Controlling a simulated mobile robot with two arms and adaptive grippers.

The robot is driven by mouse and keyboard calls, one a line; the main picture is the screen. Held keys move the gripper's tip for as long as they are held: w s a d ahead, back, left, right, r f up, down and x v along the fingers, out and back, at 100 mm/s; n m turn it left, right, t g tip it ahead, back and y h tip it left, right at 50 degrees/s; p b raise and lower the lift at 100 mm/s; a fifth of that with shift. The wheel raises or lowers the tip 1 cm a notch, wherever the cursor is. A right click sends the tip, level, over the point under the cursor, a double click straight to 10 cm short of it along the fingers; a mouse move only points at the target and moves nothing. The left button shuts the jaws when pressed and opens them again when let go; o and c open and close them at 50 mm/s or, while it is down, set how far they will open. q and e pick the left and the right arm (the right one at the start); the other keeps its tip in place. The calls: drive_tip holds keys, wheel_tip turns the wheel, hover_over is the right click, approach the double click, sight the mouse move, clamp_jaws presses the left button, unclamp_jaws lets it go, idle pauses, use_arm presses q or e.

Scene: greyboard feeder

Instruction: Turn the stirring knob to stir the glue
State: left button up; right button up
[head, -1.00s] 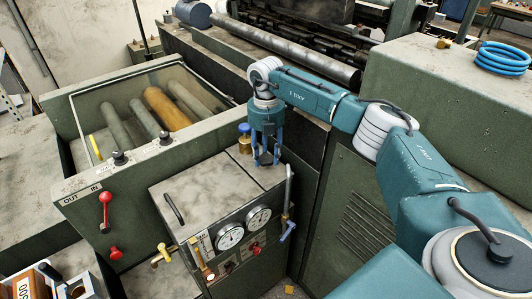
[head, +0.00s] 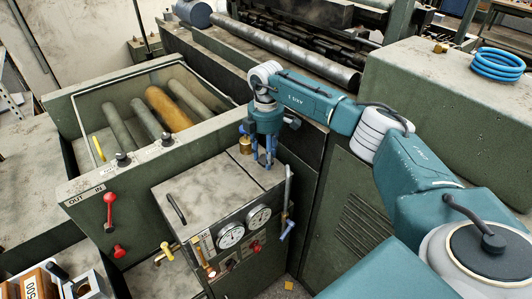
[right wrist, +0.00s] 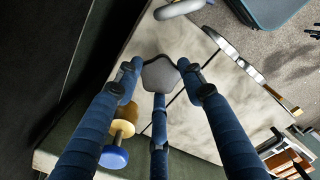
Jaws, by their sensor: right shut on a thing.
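The stirring knob (right wrist: 160,73) is a dark grey lobed knob above the metal top of the glue cabinet (head: 205,192). My right gripper (head: 264,161) points down at the back right of that top. In the right wrist view its blue fingers (right wrist: 160,88) are closed around the knob, touching it from several sides. In the head view the fingers hide the knob. The glue itself is not in sight. My left gripper is not in view.
A brass fitting with a blue cap (right wrist: 116,142) stands close beside the fingers. Two pressure gauges (head: 245,227), a raised pipe with a blue valve handle (head: 287,228) and a curved handle (head: 176,208) are on the cabinet. An open-topped roller bin (head: 85,110) stands to the left.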

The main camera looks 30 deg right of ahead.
drive_tip(key=m, duration=0.1)
drive_tip(key=m+p, duration=0.1)
drive_tip(key=m, duration=0.2)
drive_tip(key=shift+w+r, duration=0.15)
drive_tip(key=shift+r, duration=0.1)
drive_tip(key=shift+m+p, duration=0.75)
drive_tip(key=shift+m, duration=0.95)
drive_tip(key=o, duration=1.1)
drive_tip(key=shift+o, duration=0.2)
drive_tip(key=shift+f, duration=0.15)
